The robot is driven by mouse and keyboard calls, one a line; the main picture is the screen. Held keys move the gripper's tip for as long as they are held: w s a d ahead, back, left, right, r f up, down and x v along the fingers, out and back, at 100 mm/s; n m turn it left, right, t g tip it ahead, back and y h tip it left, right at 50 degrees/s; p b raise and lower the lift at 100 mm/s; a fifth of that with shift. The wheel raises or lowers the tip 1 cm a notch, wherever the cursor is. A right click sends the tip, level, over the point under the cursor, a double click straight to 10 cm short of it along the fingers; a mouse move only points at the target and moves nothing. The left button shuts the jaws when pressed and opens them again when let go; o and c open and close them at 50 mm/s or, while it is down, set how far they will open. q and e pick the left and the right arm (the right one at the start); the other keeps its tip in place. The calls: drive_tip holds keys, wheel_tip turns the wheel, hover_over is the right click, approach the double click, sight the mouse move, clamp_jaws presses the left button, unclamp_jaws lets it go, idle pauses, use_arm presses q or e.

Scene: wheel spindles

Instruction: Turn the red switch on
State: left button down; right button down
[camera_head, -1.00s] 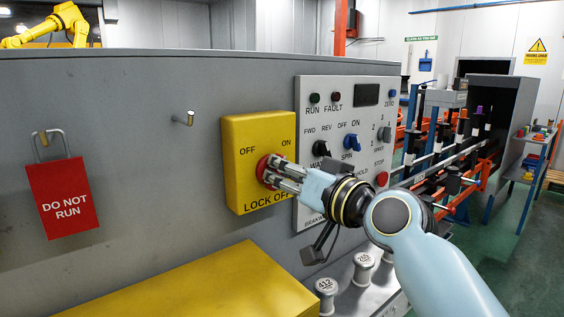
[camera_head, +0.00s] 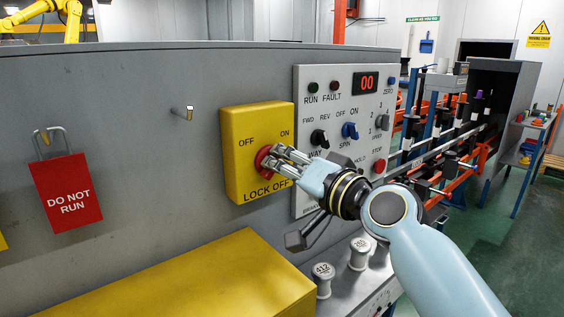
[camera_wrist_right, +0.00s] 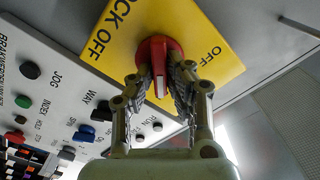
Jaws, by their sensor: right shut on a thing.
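The red switch (camera_head: 264,160) is a round knob on a yellow lock-off box (camera_head: 238,185) marked OFF and ON, fixed to the grey cabinet wall. My right gripper (camera_head: 275,160) reaches in from the right and is shut on the red switch. In the right wrist view the red switch (camera_wrist_right: 158,62) sits between the two fingers of the right gripper (camera_wrist_right: 165,80), its grip bar held between them. Part of the knob is hidden behind the fingers in the head view. My left gripper is not in view.
Right of the box is a control panel (camera_head: 340,105) with knobs, buttons and a lit red display (camera_head: 366,83) reading 00. A yellow ledge (camera_head: 215,275) and grey weights (camera_head: 323,280) lie below.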

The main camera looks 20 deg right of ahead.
drive_tip(key=c, duration=1.3)
unclamp_jaws()
drive_tip(key=v, duration=1.2)
